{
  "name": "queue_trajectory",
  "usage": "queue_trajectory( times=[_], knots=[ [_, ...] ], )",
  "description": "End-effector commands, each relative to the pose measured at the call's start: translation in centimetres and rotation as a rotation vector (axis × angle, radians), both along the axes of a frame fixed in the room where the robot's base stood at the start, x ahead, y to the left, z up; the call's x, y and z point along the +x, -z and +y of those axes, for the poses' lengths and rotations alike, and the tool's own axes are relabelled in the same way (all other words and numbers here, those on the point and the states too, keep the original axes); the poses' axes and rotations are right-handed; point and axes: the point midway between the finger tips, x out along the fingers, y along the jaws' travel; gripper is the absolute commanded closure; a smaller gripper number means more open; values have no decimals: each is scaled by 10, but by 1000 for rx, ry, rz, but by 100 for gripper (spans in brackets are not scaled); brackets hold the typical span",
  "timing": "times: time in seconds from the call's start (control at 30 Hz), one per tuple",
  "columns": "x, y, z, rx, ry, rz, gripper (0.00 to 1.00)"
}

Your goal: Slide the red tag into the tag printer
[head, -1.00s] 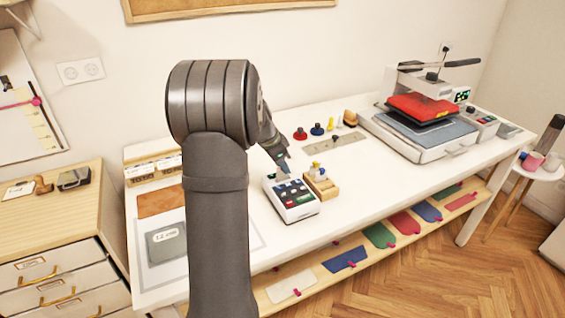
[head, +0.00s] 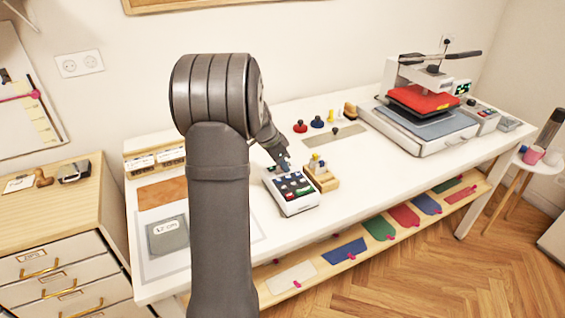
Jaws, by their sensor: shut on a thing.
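My gripper (head: 284,164) is low over the table, at the back edge of a small white box with several coloured keys (head: 291,192). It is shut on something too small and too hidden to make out. A red tag-shaped piece (head: 404,216) lies on the shelf under the table, among blue, green and white ones. I cannot tell whether it is the task's red tag. No part is clearly marked as the tag printer; the white box under my gripper may be it.
A wooden block with small pegs (head: 322,179) stands right beside the white box. Behind are red and blue knobs (head: 317,122) and a grey strip (head: 335,137). A heat press with a red plate (head: 424,99) stands at the right. Bare table lies between.

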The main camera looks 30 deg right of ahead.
Motion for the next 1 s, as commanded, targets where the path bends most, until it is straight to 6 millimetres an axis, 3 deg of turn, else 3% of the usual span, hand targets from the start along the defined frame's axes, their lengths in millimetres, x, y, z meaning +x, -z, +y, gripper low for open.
queue_trajectory(
  times=[0.1, 0.13, 0.23, 0.27, 0.67, 0.77, 1.0],
  knots=[
    [0, 0, 0, 0, 0, 0, 100],
    [0, 0, 0, 0, 0, 0, 83],
    [0, 0, 0, 0, 0, 0, 63],
    [0, 0, 0, 0, 0, 0, 61],
    [0, -5, 2, 0, 0, 0, 61],
    [0, -18, 7, -1, -1, -2, 61],
    [1, -69, 29, -2, -2, -5, 61]
  ],
)
